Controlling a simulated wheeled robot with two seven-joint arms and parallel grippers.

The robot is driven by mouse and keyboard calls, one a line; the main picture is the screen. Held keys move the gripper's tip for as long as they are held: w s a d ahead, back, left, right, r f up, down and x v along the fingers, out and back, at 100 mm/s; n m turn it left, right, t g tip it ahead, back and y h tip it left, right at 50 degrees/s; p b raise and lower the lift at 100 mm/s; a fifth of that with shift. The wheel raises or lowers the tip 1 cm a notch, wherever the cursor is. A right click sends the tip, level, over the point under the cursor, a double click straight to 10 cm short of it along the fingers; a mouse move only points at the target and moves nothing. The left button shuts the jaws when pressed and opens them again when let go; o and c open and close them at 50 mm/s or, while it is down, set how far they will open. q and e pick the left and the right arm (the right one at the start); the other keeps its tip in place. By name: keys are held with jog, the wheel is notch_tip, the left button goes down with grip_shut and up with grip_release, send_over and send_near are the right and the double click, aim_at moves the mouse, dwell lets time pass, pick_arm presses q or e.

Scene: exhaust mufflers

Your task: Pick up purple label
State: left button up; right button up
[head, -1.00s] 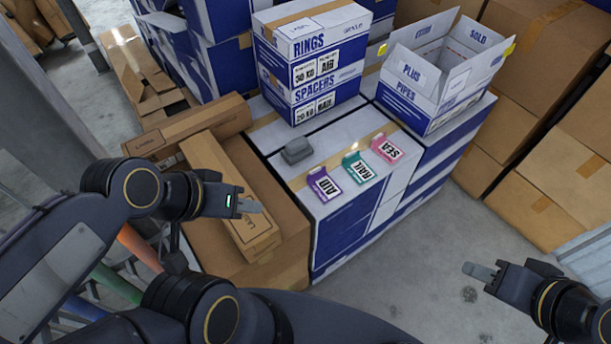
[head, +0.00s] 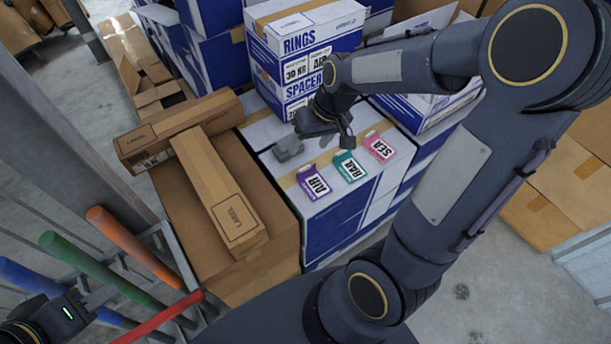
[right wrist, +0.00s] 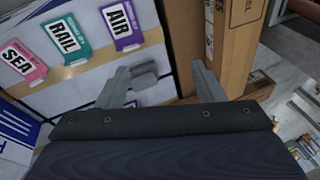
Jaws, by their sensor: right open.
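The purple label (head: 314,183), marked AIR, lies on the white-topped blue box stack (head: 340,215), left of the green RAIL label (head: 350,167) and the pink SEA label (head: 379,146). In the right wrist view the purple label (right wrist: 122,25) is at the top, beyond and left of the fingers. My right gripper (head: 325,132) hangs over the stack behind the labels, open and empty; its fingers also show in the right wrist view (right wrist: 160,74). My left gripper (head: 88,303) is at the bottom left, partly cut off, its jaws unclear.
A small grey block (head: 288,147) sits beside the labels; it shows between my right fingers' directions in the right wrist view (right wrist: 146,76). The RINGS box (head: 300,42) stands behind. Long cardboard boxes (head: 218,190) lie left. Coloured tubes (head: 125,240) stand at lower left.

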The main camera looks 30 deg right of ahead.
aim_at(305, 172)
jog(key=w+f+h, duration=0.1)
jog(key=w+f, duration=0.1)
jog(key=f, duration=0.4)
jog(key=w+d+f+n+g+p, duration=0.1)
jog(key=w+f, duration=0.1)
jog(key=f, duration=0.5)
jog(key=w+d+f+g+h+p, duration=0.1)
jog(key=w+f, duration=0.2)
jog(key=f, duration=0.4)
jog(key=shift+d+f+n+h, duration=0.2)
jog(key=shift+n+h, duration=0.1)
jog(key=shift+n, duration=0.1)
jog(key=c, duration=1.1)
